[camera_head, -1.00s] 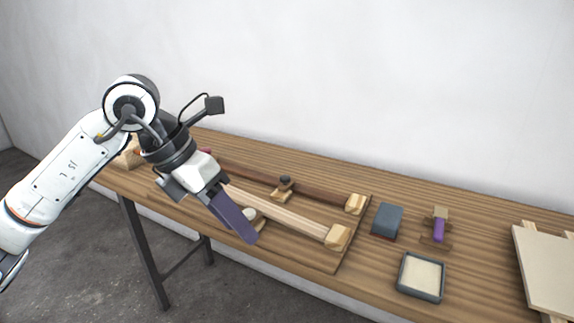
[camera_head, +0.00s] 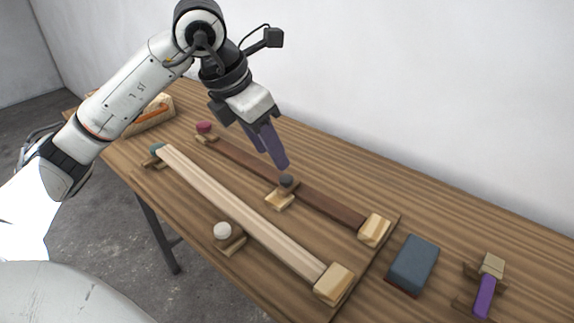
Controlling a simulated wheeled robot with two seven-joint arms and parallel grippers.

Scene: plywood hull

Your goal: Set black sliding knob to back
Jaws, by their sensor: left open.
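The black sliding knob (camera_head: 286,182) stands on a small pale wood slider at the dark brown rail (camera_head: 328,206), roughly midway along it. My left gripper (camera_head: 279,163) comes in from the upper left with its two purple fingers pointing down. It is open and empty, just above the black knob in the picture. I cannot tell whether the fingertips touch the knob. My right gripper is not in view.
A pale rail (camera_head: 235,208) runs parallel in front, with a white knob (camera_head: 222,231) near it. A blue-grey block (camera_head: 413,265) and a purple-handled tool (camera_head: 485,295) lie right.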

